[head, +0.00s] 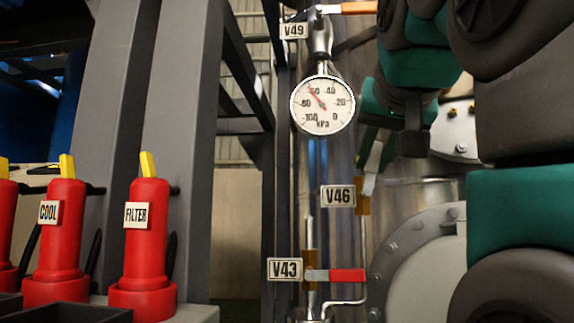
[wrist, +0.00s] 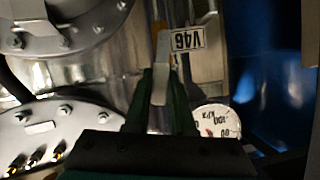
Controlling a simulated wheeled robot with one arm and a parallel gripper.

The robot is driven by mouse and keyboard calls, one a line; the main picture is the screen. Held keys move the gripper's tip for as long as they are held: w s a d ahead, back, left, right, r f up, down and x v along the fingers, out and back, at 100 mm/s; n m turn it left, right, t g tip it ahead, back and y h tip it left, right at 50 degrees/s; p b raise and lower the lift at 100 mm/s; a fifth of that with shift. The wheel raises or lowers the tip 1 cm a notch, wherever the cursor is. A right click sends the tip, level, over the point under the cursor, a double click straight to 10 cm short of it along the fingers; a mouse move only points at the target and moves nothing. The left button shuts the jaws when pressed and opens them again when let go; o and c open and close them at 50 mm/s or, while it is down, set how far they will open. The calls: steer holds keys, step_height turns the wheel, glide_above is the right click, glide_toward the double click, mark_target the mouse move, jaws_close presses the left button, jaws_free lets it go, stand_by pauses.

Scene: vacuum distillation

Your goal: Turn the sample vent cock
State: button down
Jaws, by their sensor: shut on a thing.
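The cock tagged V46 (head: 338,196) has a brass-coloured body (head: 363,198) on a thin pipe in the middle of the head view. In the wrist view its tag (wrist: 188,38) appears upside down. My gripper (wrist: 161,88) has its dark green fingers shut on a pale metal lever (wrist: 161,62) beside that tag. In the head view the fingers reach down behind my arm to the top of the V46 cock, and the lever is mostly hidden. No tag in view reads sample vent.
A pressure gauge (head: 322,104) hangs above, and also shows in the wrist view (wrist: 217,121). Below is cock V43 with a red lever (head: 347,275); V49 has an orange lever (head: 358,8). Red COOL (head: 66,240) and FILTER (head: 146,250) units stand left. A bolted flange (head: 412,270) is right.

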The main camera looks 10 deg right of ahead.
steer(key=shift+f, duration=0.15)
steer(key=c, duration=0.8)
jaws_free()
steer(key=shift+o, duration=0.2)
